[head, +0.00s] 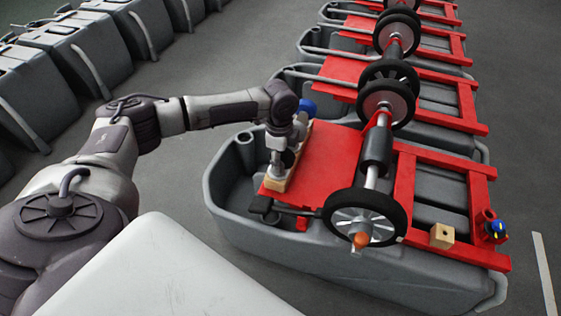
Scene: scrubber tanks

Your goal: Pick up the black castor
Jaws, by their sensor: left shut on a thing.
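My left gripper (277,150) reaches in from the left over the nearest grey tank and points down at a pale wooden strip on the left edge of the red plate. It is shut on a small dark round thing (288,158), which looks like the black castor. The gripper and its small size hide much of it, and I cannot tell whether it still touches the wood. My right gripper is not in view.
The nearest grey tank (225,195) carries a red plate (310,165), a red frame and a black-tyred wheel (337,205) on an axle. A blue castor (307,107) stands just behind the gripper. A wooden block (442,236) sits at right. More tanks stand behind.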

